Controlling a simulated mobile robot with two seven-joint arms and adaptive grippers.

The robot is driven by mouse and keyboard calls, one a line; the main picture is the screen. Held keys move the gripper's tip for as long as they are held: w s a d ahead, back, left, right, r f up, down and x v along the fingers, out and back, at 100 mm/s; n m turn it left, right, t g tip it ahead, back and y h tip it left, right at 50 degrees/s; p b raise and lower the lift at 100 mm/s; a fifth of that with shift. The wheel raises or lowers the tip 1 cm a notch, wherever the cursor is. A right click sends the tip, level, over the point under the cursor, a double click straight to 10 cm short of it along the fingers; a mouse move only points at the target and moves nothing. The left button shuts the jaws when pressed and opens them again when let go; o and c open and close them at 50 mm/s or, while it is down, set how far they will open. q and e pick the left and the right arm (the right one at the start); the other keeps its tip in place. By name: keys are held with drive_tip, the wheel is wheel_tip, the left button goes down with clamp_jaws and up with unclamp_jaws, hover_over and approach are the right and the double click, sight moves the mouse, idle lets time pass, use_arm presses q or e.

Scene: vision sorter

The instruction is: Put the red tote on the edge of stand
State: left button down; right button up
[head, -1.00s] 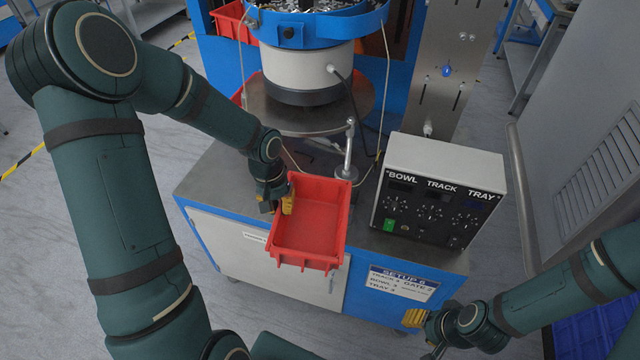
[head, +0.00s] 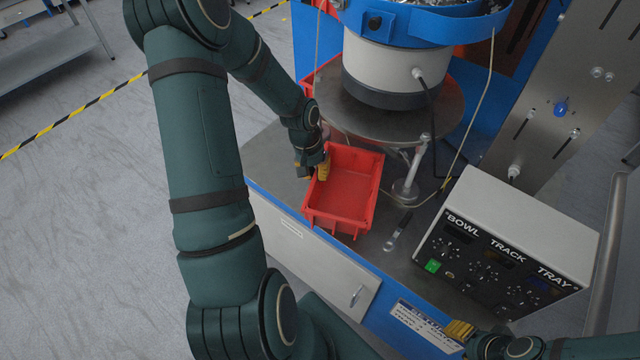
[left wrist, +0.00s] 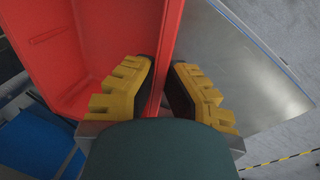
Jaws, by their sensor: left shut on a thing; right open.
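The red tote (head: 345,196) is an empty open bin. In the head view it is at the front left part of the metal stand top (head: 272,172), its near end at or over the front edge. I cannot tell whether its base touches the stand. My left gripper (head: 322,168) is shut on the tote's left wall; in the left wrist view, yellow fingers (left wrist: 160,90) lie on either side of the red wall (left wrist: 168,50). My right gripper (head: 458,332) is at the bottom right, away from the tote, open; its fingers show only partly.
A bowl feeder (head: 388,75) on a round plate stands behind the tote. A metal post (head: 408,180) and a small tool (head: 396,232) are right of it. The control box (head: 510,250) stands further right. Bare stand top lies left of the tote.

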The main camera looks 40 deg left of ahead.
sight(320, 192)
use_arm(q)
drive_tip(key=shift+f+b, duration=0.5)
drive_tip(key=shift+f, duration=1.45)
drive_tip(key=c, duration=1.1)
unclamp_jaws()
drive_tip(key=shift+r, duration=0.1)
drive_tip(key=shift+c, duration=0.2)
wheel_tip(320, 192, up, 12)
drive_tip(key=s+a+p, duration=0.1)
drive_tip(key=p, duration=0.2)
drive_tip(key=shift+a, duration=0.4)
